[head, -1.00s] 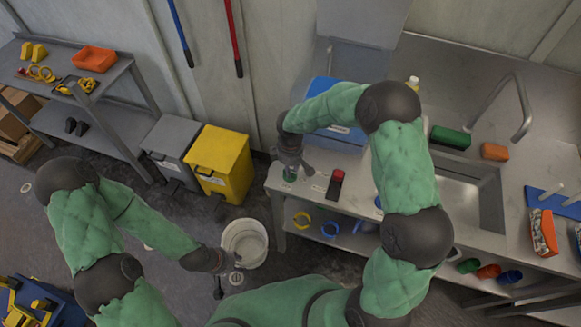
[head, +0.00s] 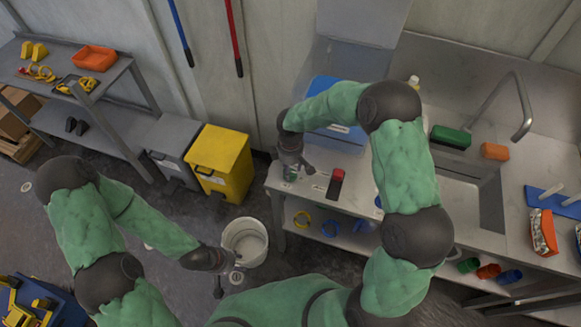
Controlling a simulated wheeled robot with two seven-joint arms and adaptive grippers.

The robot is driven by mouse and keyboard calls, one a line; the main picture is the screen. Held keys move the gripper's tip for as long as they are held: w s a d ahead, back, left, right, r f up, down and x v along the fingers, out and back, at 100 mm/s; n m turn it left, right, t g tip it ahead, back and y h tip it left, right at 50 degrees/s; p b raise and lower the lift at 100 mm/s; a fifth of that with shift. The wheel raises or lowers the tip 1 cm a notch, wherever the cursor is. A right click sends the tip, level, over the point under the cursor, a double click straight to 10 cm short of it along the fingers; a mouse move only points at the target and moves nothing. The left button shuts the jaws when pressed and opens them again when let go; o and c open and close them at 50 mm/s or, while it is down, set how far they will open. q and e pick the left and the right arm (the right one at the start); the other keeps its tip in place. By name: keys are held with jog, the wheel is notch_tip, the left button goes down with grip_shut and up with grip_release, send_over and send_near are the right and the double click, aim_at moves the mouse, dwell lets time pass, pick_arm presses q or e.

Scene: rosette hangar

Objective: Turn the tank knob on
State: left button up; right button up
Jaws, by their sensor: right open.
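A blue tank (head: 325,88) stands at the back left of the metal counter, partly behind my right arm. I cannot make out its knob; my arm and gripper may cover it. My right gripper (head: 298,168) is open and points down at the counter's left end, in front of the tank. It is above or beside a small green item (head: 290,174), mostly hidden under it; I cannot tell whether they touch. My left gripper (head: 228,276) is low beside the white bucket, away from the counter, and its fingers are too small to read.
A red and black item (head: 335,185) lies on the counter (head: 310,190) just right of my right gripper. A sink (head: 490,205) is farther right. A white bucket (head: 245,241) and a yellow bin (head: 222,160) stand on the floor left of the counter.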

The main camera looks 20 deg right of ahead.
notch_tip(320, 180, up, 12)
dwell(0.5)
jog(key=shift+f, duration=0.15)
